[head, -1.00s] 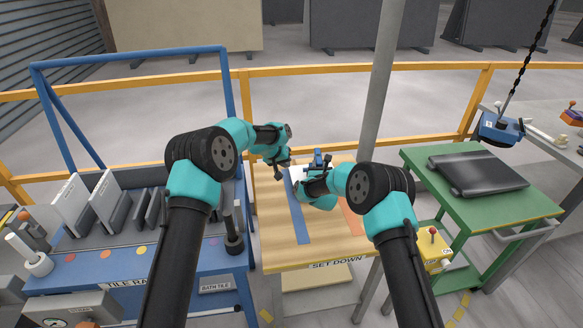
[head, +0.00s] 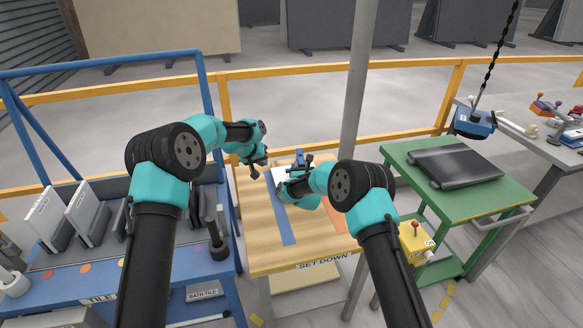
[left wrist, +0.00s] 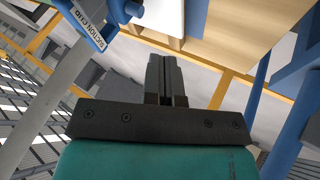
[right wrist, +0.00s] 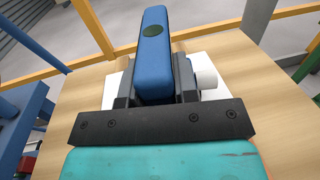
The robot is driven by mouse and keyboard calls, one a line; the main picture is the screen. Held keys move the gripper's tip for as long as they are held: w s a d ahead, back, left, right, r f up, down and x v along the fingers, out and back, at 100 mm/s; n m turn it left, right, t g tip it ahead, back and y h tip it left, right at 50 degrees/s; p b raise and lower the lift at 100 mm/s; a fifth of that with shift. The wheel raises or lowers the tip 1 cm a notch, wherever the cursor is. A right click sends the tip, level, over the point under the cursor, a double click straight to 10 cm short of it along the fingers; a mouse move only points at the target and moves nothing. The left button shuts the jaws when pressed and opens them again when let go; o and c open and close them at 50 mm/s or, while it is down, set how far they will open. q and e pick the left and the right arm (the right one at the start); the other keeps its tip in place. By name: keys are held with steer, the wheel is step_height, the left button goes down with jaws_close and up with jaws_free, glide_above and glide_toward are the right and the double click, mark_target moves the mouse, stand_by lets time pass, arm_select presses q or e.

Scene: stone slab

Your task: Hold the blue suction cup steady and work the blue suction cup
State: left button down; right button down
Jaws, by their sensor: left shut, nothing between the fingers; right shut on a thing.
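The blue suction cup (head: 299,160) stands over a white tile on the wooden set-down table (head: 262,258). In the right wrist view its blue handle (right wrist: 153,60), with a dark oval on top, sits between the fingers of my right gripper (right wrist: 152,88), shut on it. A white knob (right wrist: 207,80) shows beside the handle. The cup's underside is hidden. My left gripper (head: 255,173) is shut and empty, to the left of the cup and apart from it. Its fingers (left wrist: 167,75) are pressed together in the left wrist view, where a blue piece with a suction-cup label (left wrist: 90,25) shows.
A blue strip (head: 282,220) runs along the table, with an orange patch (head: 337,218) at right. A grey post (head: 358,80) rises behind the right arm. A blue tile rack (head: 70,255) stands left, a green cart (head: 470,200) right. A yellow rail (head: 290,70) crosses behind.

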arm_select(q)
steer(key=v, duration=1.1)
steer(key=shift+s+a+r, duration=0.2)
steer(key=shift+r, duration=0.1)
arm_select(e)
steer(key=c, duration=0.8)
jaws_free()
steer(key=shift+s, duration=0.1)
steer(key=s+d, duration=0.1)
steer(key=s, duration=1)
steer(key=shift+s+d, duration=0.3)
steer(key=shift+s, duration=0.05)
